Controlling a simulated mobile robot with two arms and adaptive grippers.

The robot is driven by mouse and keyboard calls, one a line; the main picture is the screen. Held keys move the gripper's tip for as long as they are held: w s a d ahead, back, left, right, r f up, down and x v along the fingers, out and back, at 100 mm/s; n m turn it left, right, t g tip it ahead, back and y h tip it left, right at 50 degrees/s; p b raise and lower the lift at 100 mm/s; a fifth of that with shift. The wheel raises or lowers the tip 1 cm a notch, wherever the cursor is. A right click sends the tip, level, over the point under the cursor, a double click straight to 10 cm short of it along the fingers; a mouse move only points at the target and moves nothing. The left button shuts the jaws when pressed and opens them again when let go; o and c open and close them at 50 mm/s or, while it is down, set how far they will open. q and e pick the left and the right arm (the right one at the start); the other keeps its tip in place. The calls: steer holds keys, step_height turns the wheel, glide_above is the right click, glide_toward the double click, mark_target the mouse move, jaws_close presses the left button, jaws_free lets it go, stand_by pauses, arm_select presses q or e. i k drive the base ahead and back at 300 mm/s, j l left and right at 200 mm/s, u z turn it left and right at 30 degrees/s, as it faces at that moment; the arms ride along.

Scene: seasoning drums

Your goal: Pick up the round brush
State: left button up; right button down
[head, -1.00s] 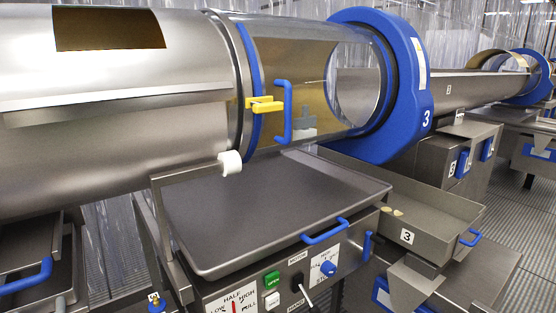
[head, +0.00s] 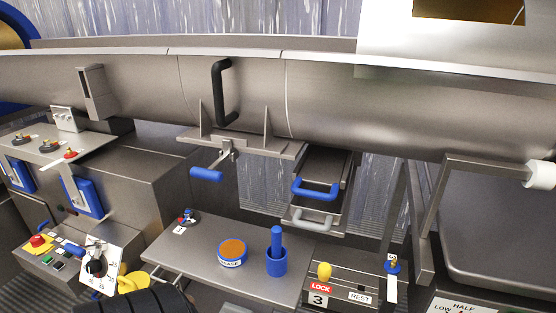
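A blue upright handle (head: 277,238) stands in a blue cup (head: 276,264) on a steel shelf (head: 195,258) at lower centre. It may be the round brush; any bristles are hidden inside the cup. A round blue tin (head: 232,254) with an orange-brown top and a label ending in "EASE" sits just left of the cup, apart from it. Neither of my grippers shows in the head view.
A steel drum (head: 350,95) runs above the shelf, with a black handle and a blue-handled lever (head: 206,174) under it. A lock panel (head: 345,280) with a yellow knob stands right of the cup. A yellow item (head: 134,282) and a black ribbed thing (head: 150,300) lie at lower left.

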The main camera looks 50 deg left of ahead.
mark_target(276, 231)
steer(key=k+l+u, duration=0.1)
steer(key=u, duration=1.55)
